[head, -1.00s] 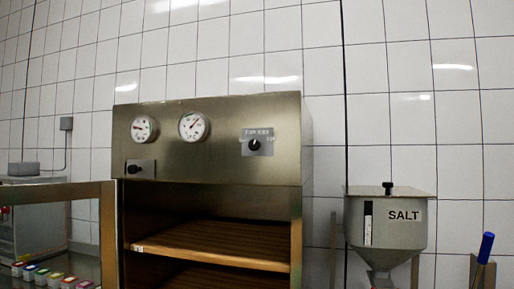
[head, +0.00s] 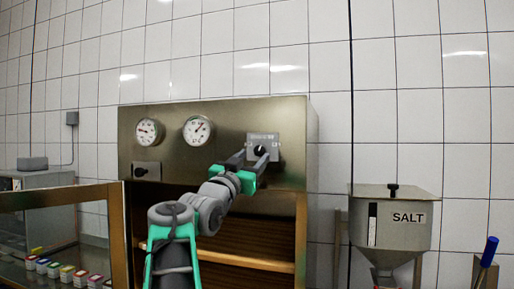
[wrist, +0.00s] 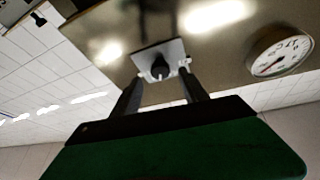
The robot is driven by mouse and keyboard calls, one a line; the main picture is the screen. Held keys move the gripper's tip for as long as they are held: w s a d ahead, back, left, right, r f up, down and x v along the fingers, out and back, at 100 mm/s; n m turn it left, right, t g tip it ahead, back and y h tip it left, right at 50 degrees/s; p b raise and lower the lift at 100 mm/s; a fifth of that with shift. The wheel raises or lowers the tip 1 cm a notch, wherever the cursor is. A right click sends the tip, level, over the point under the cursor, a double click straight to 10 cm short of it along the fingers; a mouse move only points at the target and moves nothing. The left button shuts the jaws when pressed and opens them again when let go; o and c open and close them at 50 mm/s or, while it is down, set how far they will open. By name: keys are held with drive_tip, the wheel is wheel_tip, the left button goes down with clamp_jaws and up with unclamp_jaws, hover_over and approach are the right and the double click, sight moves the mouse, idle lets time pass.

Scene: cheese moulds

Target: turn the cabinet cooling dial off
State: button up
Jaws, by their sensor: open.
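The cabinet (head: 230,170) is a steel box with a control panel along its top. The dial (head: 260,150) is a black knob on a light square plate at the panel's right. In the wrist view the dial (wrist: 160,69) shows its plate just beyond the fingers, between the two fingertips. My gripper (head: 253,154) is open in front of the dial, with its fingers pointing at the panel; it also shows in the wrist view (wrist: 158,80). I cannot tell whether the fingers touch the knob. The plate's lettering is too small to read.
Two round gauges (head: 198,130) and (head: 149,131) sit left of the dial, with a second black knob (head: 141,171) below. Wooden shelves (head: 270,261) fill the cabinet. A salt hopper (head: 390,215) stands to the right. A glass-fronted case (head: 60,235) is at the left.

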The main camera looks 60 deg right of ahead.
sight(258, 152)
drive_tip(key=p+x, duration=0.1)
drive_tip(key=x, duration=0.3)
clamp_jaws()
idle(0.4)
